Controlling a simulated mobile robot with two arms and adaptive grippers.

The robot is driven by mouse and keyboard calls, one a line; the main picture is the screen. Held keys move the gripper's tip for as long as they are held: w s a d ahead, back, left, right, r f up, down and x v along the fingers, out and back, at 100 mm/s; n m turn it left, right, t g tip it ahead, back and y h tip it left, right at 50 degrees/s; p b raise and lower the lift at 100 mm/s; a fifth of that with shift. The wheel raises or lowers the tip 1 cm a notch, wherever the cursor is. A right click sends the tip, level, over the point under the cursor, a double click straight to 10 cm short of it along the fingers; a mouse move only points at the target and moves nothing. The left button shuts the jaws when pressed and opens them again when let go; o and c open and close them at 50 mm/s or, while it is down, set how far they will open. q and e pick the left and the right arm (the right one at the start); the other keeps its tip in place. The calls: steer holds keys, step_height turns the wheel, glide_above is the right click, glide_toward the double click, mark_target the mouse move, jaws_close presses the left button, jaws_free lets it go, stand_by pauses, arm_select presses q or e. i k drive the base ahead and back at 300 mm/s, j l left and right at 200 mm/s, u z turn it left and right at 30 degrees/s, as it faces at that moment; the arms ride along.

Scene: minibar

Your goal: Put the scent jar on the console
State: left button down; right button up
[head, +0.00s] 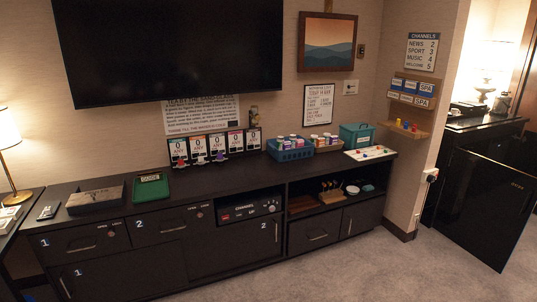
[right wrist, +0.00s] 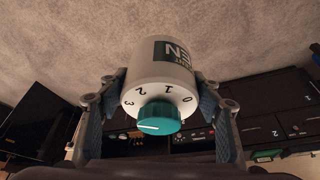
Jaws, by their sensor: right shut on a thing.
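The scent jar (right wrist: 163,82) is a white cylinder with a dark green label and a teal knob (right wrist: 158,117) ringed by the numbers 0 to 3. In the right wrist view my right gripper (right wrist: 160,95) is shut on the jar, one finger on each side. The knob end faces the camera, and the label is partly cut off from sight. The console (head: 232,182) is the long dark cabinet under the television in the head view. Neither gripper shows in the head view.
The middle front top is clear. A lamp (head: 10,145) stands left.

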mark_target(257, 166)
steer(key=i+l, duration=0.1)
steer(key=i, duration=1.7)
steer(key=i+l+u, duration=0.1)
steer(key=i, duration=0.7)
steer(key=i+l+u, duration=0.1)
steer(key=i, duration=0.75)
steer(key=i+u, duration=0.15)
steer(key=u, duration=1)
